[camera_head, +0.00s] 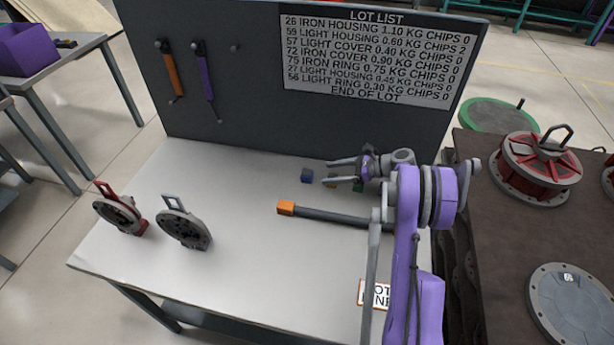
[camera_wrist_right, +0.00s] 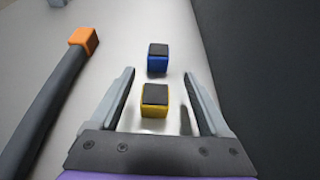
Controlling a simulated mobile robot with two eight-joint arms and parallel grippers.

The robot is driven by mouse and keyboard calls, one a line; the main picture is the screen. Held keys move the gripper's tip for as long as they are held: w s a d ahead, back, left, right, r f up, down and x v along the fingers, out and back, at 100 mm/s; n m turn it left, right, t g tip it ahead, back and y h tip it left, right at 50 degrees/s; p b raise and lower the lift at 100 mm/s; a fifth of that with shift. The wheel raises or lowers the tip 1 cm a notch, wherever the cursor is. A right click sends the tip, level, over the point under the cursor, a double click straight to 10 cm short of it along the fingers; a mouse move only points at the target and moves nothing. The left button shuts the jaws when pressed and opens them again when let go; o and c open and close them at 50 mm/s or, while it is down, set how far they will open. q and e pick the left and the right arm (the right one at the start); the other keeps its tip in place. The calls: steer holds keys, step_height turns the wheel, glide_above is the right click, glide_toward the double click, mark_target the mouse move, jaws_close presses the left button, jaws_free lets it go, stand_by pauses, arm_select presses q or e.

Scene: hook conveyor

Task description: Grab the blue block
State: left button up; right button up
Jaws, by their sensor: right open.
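The blue block (camera_head: 307,176) is a small cube with a dark top, lying on the light table just left of my right gripper in the head view. In the right wrist view, the blue block (camera_wrist_right: 158,58) lies beyond the fingertips, roughly in line with the gap. My right gripper (camera_head: 343,171) is open, its two fingers pointing left towards the block. In the right wrist view, a yellow block (camera_wrist_right: 155,99) with a dark top lies between the open fingers (camera_wrist_right: 160,75), apart from both. My left gripper is not in view.
A dark bar with an orange end (camera_head: 286,208) lies in front of my right gripper. The dark back panel (camera_head: 250,110) rises close behind the blocks. Two hooked discs, one red (camera_head: 121,212) and one grey (camera_head: 185,228), stand at the table's left. The table's middle is clear.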

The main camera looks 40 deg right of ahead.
mark_target(312, 175)
steer(key=p+x, duration=0.1)
steer(key=x, duration=0.5)
steer(key=shift+w+a, duration=0.1)
steer(key=shift+a, duration=0.15)
steer(key=shift+c, duration=1.1)
jaws_close()
